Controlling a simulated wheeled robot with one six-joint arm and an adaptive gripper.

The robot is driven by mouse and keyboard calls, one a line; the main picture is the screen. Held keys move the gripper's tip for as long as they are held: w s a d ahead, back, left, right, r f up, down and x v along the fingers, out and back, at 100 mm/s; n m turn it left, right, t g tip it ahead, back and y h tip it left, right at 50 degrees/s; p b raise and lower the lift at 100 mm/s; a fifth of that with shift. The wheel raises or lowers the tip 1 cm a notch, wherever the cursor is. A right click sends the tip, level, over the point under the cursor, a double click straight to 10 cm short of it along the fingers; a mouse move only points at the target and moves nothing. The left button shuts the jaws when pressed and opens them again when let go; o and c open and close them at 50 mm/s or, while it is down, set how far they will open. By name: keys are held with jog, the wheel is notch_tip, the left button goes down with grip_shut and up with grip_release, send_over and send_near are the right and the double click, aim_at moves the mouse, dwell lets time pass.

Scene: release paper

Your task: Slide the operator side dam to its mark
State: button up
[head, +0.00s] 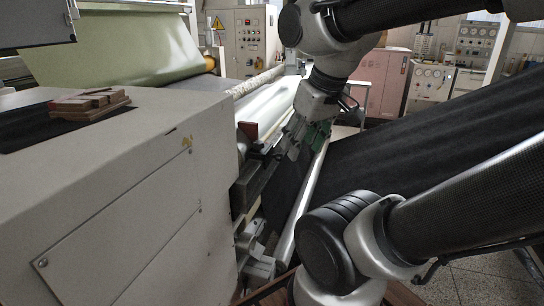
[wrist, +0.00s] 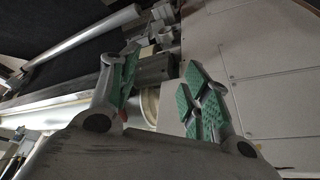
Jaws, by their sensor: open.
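A small reddish-brown block (head: 248,130), which looks like the operator side dam, stands at the near end of the pale shiny roller (head: 268,103), beside the grey machine housing. My gripper (head: 301,146) is to the right of this block, over the roller's near end, with its fingers pointing down. In the wrist view my gripper (wrist: 160,88) shows its two green-padded fingers spread wide apart, with nothing held between them. A cream round part (wrist: 150,105) shows in the gap. A bit of red (wrist: 122,115) shows by the left finger, and most of it is hidden.
The grey machine housing (head: 120,190) fills the left, with brown blocks (head: 90,104) on a black mat on top. A dark metal bar (head: 252,182) lies just below my gripper. Black sheet (head: 440,125) slopes away at right. A long pale bar (head: 300,205) runs below.

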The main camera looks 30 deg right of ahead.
jog(key=d+f+m+g, duration=0.2)
jog(key=d+f+m, duration=0.1)
jog(key=d+f, duration=0.15)
jog(key=m+t+y, duration=1.1)
jog(key=m+y, duration=0.1)
jog(key=m, duration=1.1)
send_near(280, 158)
jog(key=w+a, duration=0.1)
jog(key=w, duration=0.2)
jog(key=x, duration=0.7)
jog(key=shift+w+a+f, duration=0.1)
jog(key=shift+w+f, duration=0.15)
jog(key=shift+f, duration=0.05)
